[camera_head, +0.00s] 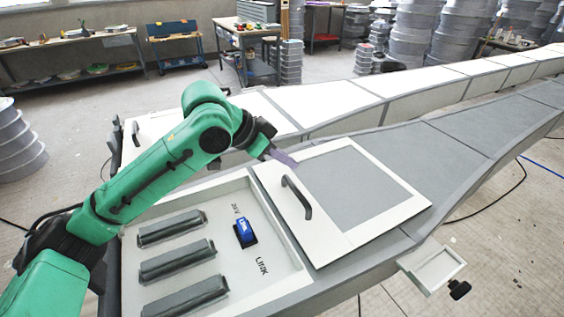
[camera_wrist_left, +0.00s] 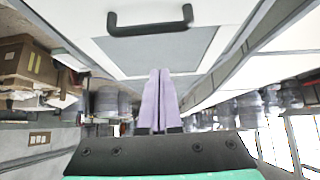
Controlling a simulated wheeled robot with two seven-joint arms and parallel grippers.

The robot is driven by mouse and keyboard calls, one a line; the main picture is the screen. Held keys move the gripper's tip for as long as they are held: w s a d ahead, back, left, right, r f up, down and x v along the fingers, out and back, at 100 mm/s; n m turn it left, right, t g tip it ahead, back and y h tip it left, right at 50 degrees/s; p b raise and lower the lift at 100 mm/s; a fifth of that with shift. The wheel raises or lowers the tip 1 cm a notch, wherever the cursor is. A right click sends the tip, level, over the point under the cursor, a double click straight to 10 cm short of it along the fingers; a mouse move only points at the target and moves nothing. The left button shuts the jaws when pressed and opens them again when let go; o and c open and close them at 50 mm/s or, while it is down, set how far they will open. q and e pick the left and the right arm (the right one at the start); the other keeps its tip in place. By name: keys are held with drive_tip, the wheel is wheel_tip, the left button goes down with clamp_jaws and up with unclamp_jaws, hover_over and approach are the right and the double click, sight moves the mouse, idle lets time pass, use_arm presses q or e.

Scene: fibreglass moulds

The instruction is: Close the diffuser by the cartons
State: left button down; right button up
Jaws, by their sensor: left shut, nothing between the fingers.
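A white-framed panel with a grey middle (camera_head: 362,188), which I take for the diffuser, lies over the near mould. Its black bar handle (camera_head: 297,197) is near its left edge. In the left wrist view the handle (camera_wrist_left: 150,22) shows above the fingertips. I cannot tell whether the panel is fully closed. My left gripper (camera_head: 283,158) is shut and empty, with its lavender fingers just above the panel's far left corner, apart from the handle. Brown cartons (camera_wrist_left: 28,62) show at the left of the wrist view. My right gripper is not in view.
Left of the panel is an open white recess (camera_head: 215,275) with grey slotted blocks (camera_head: 177,262) and a blue device (camera_head: 245,230). A long white mould (camera_head: 325,105) runs behind. A small tray (camera_head: 436,267) juts out at the near right. Benches (camera_head: 75,58) stand at the back.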

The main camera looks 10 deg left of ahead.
use_arm(q)
drive_tip(key=d, duration=0.1)
drive_tip(key=d+f, duration=0.1)
drive_tip(key=shift+s+d+f+p, duration=0.1)
drive_tip(key=shift+s+d+p, duration=0.15)
drive_tip(key=shift+d+p, duration=0.1)
drive_tip(key=p, duration=0.1)
hover_over(308, 195)
wheel_tip(308, 195, down, 4)
drive_tip(key=shift+s+f, duration=0.1)
drive_tip(key=shift+f, duration=0.1)
drive_tip(key=shift+f+p, duration=0.35)
drive_tip(key=shift+f, duration=0.15)
drive_tip(key=shift+s+a+f+p, duration=0.25)
drive_tip(key=shift+s+a+p, duration=0.2)
drive_tip(key=shift+s+a, duration=0.7)
drive_tip(key=shift+a, duration=0.2)
drive_tip(key=shift+w, duration=0.1)
drive_tip(key=shift+w+d+f, duration=0.1)
drive_tip(key=shift+w, duration=0.05)
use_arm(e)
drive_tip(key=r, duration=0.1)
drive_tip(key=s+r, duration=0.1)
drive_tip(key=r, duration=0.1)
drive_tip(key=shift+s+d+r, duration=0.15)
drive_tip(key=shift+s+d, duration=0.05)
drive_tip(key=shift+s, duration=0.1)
